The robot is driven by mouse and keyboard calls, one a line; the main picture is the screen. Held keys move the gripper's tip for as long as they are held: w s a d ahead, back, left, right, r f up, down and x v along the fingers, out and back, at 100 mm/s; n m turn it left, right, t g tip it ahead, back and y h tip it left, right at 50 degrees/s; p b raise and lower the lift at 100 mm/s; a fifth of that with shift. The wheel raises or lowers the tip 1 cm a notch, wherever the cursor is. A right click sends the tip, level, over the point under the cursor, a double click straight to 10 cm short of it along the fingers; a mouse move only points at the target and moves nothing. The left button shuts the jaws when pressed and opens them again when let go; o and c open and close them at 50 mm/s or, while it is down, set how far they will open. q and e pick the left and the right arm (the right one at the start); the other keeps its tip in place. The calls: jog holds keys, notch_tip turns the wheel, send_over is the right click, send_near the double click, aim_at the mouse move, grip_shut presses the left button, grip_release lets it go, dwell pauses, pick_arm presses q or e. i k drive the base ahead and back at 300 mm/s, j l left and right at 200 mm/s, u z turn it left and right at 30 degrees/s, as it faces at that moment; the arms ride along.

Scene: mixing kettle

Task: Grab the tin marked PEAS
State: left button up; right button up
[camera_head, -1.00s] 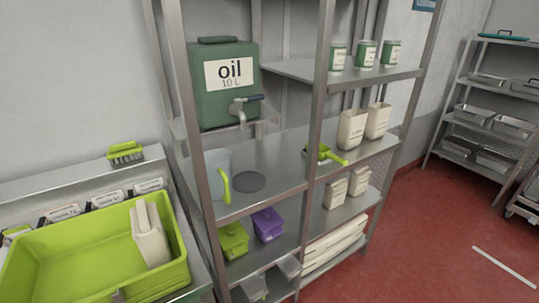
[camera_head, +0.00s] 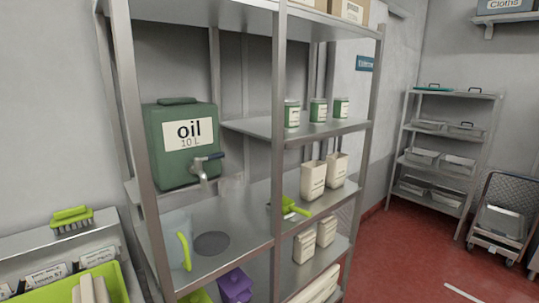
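Three small green-and-white tins stand in a row on an upper right shelf of the metal rack: a left tin (camera_head: 292,113), a middle tin (camera_head: 318,110) and a right tin (camera_head: 341,108). Their labels are too small to read, so I cannot tell which is marked PEAS. All three look upright and a little apart. Neither of my grippers shows in the head view.
The metal rack (camera_head: 279,160) has upright posts in front of its shelves. A green oil container (camera_head: 180,155) with a tap stands left of the tins. Below are a jug (camera_head: 177,240), a green scoop (camera_head: 290,206) and white containers (camera_head: 313,180). Red floor (camera_head: 400,255) is clear at right.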

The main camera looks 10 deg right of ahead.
aim_at(292, 108)
jog(key=i+l+u, duration=0.15)
jog(key=l, duration=0.65)
jog(key=i+l+u, duration=0.1)
jog(key=l, duration=0.7)
jog(key=i+l+u, duration=0.15)
jog(key=l, duration=0.65)
jog(key=i+l+u, duration=0.15)
jog(key=l, duration=0.65)
